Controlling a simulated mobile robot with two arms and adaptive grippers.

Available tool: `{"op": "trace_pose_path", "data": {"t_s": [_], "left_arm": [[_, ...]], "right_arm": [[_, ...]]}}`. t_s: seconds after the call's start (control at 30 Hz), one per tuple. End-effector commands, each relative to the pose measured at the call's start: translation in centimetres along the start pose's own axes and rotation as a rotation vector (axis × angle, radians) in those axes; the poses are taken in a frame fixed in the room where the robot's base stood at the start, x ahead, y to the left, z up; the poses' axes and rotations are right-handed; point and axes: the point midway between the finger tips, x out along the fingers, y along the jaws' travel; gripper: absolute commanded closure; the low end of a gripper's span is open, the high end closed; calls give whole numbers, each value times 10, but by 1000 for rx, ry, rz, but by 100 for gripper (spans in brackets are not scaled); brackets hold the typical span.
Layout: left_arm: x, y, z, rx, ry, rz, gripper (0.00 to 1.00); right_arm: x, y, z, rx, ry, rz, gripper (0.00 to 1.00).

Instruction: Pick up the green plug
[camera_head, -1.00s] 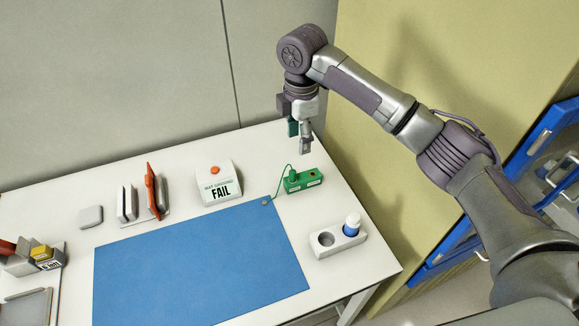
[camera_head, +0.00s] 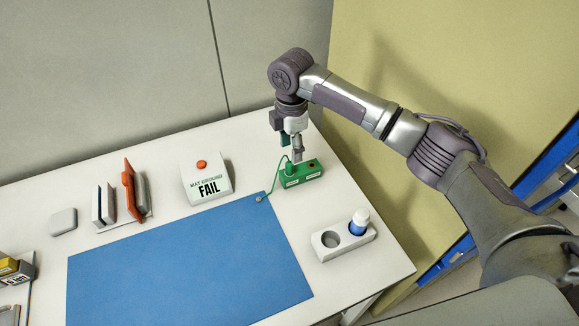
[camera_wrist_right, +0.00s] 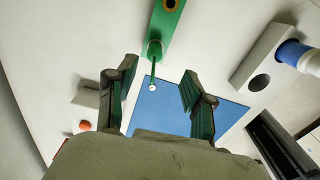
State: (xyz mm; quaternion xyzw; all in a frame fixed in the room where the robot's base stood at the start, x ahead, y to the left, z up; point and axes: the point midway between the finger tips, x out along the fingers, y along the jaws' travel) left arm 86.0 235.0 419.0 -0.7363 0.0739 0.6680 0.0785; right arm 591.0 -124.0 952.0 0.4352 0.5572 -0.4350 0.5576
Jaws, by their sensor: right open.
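The green plug (camera_head: 289,168) stands on the left end of a green block (camera_head: 312,173), with a thin green cord running to the corner of the blue mat. In the right wrist view the plug (camera_wrist_right: 154,48) shows on the near end of the green block (camera_wrist_right: 165,22). My right gripper (camera_head: 296,152) is just above the block, pointing down. In the wrist view its open fingers (camera_wrist_right: 158,77) are spread with nothing between them, and the plug appears beyond their tips. Whether a finger touches the block cannot be told. My left gripper is out of view.
The blue mat (camera_head: 190,265) covers the table's middle. A "MAT GROUND FAIL" box (camera_head: 207,183) stands left of the block. A grey two-hole holder (camera_head: 325,250) with a white-capped blue bottle (camera_head: 359,222) is in front. Upright orange tool (camera_head: 130,190) stands farther left.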

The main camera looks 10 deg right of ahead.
Motion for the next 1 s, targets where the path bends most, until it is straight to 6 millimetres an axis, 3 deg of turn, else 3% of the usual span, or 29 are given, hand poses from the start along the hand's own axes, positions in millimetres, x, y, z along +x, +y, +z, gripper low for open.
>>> {"op": "trace_pose_path", "data": {"t_s": [0.27,0.6,0.87,1.0], "left_arm": [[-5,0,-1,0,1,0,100],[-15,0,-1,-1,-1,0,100],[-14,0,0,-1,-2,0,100],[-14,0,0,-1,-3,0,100]], "right_arm": [[23,1,0,1,-1,-1,48],[67,6,-1,1,0,1,48],[71,6,-1,0,0,2,48],[70,6,-1,0,0,2,69]]}}
